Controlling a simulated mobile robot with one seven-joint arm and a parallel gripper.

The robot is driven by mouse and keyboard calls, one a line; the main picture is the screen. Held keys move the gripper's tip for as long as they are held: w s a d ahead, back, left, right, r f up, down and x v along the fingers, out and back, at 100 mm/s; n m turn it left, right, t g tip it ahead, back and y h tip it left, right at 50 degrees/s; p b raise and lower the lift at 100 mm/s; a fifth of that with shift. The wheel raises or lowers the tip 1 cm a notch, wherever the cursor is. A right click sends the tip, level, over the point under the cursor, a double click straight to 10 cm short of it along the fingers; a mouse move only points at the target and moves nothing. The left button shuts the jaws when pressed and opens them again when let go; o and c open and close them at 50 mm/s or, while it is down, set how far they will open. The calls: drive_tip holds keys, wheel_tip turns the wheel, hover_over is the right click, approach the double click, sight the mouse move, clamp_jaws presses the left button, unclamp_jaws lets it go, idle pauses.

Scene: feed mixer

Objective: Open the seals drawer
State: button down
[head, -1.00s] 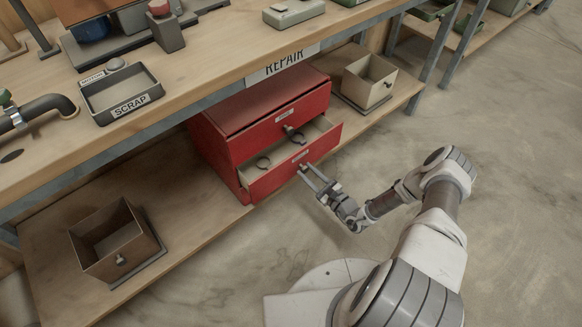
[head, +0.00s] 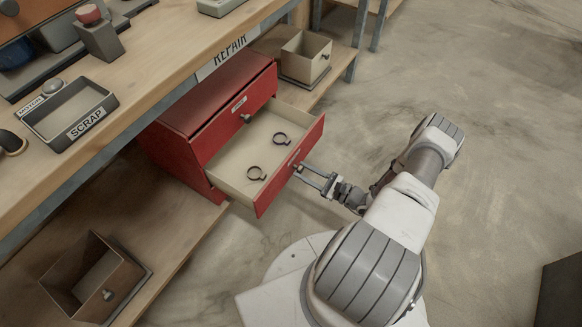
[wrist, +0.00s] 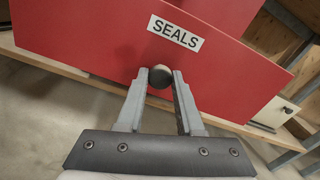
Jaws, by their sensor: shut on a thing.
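The seals drawer (head: 291,175) is the lower drawer of the red cabinet (head: 178,138), pulled well out. Its front, with a white SEALS label (wrist: 175,33), fills the upper part of the wrist view. Two dark rings (head: 256,173) (head: 281,139) lie apart on the drawer's pale floor. My gripper (head: 300,170) is at the drawer front from the right. In the wrist view its two fingers are shut on the round drawer knob (wrist: 160,76), just below the label.
The red cabinet's upper drawer is closed, with its own dark knob (head: 246,118). The cabinet stands on a low wooden shelf (head: 140,240) under the workbench (head: 120,110). Open bins (head: 306,56) (head: 95,278) stand on the shelf either side. The concrete floor to the right is largely clear.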

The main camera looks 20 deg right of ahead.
drive_tip(key=v, duration=0.7)
drive_tip(key=shift+b, duration=0.3)
drive_tip(key=shift+s+d, duration=0.1)
drive_tip(key=c, duration=0.5)
unclamp_jaws()
drive_tip(key=shift+c, duration=0.2)
drive_tip(key=p+v, duration=0.1)
drive_tip(key=v, duration=1.6)
drive_tip(key=shift+p, duration=0.3)
drive_tip(key=shift+d, duration=0.15)
